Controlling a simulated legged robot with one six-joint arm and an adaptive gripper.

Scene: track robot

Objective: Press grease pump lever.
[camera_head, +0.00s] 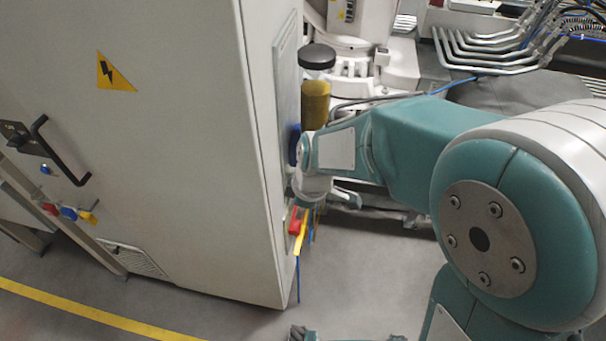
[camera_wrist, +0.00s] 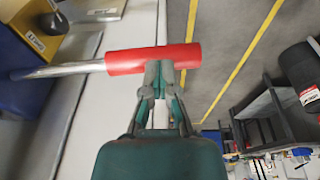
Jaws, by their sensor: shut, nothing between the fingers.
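In the wrist view a lever with a grey rod and a red grip (camera_wrist: 130,60) runs across the upper middle of the picture. The rod (camera_wrist: 60,70) goes left to a blue and yellow body (camera_wrist: 30,40). My gripper (camera_wrist: 160,72) is shut, and its fingertips overlap the right part of the red grip in the picture. I cannot tell whether they touch it. In the head view my arm reaches left to the grey cabinet's right side, near a dark yellow reservoir (camera_head: 315,105) with a black cap (camera_head: 317,57). My fingertips and the lever cannot be made out there.
The grey cabinet (camera_head: 170,160) with a warning sign and black handle (camera_head: 62,152) fills the left. Red, yellow and blue parts (camera_head: 297,222) hang low on its side. Pipes and cables (camera_head: 500,50) lie at the back right. The floor (camera_head: 230,320) in front is clear.

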